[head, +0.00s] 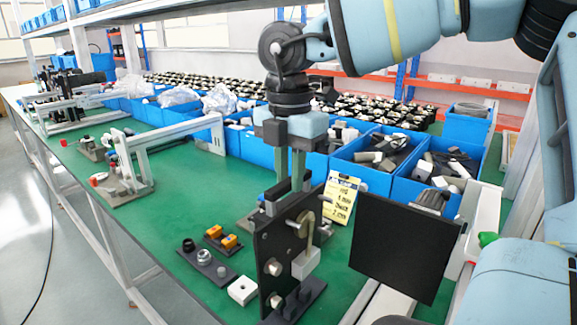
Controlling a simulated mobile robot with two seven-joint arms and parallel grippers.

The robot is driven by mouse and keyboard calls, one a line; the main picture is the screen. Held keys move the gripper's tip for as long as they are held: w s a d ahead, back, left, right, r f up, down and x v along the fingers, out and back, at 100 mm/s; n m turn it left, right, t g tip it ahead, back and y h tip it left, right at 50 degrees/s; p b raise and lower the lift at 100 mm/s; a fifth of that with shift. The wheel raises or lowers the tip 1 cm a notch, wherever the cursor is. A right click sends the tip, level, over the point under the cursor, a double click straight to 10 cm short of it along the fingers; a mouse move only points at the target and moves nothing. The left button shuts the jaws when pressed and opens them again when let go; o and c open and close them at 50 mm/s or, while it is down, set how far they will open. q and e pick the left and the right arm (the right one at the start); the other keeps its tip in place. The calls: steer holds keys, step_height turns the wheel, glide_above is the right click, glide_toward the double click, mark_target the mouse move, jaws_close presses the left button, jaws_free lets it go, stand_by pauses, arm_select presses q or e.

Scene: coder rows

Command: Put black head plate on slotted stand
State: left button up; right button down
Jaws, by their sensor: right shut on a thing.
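The black head plate (270,240) is upright in the head view, with bolts, a brass hook-like part and a white block on it. My right gripper (286,190), reaching down from above, is shut on its top edge. A dark base (308,294), which looks like the slotted stand, lies at the plate's lower edge. The plate hides much of it, and I cannot tell whether the plate sits in a slot or is just above it. My left gripper is not in view.
A white block (242,290), a dark tray with orange parts (224,240) and a dark strip with round pegs (204,258) lie left on the green bench. A black square panel (405,245) stands right. Blue bins (365,172) line the back.

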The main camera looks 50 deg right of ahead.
steer(key=shift+r, duration=0.15)
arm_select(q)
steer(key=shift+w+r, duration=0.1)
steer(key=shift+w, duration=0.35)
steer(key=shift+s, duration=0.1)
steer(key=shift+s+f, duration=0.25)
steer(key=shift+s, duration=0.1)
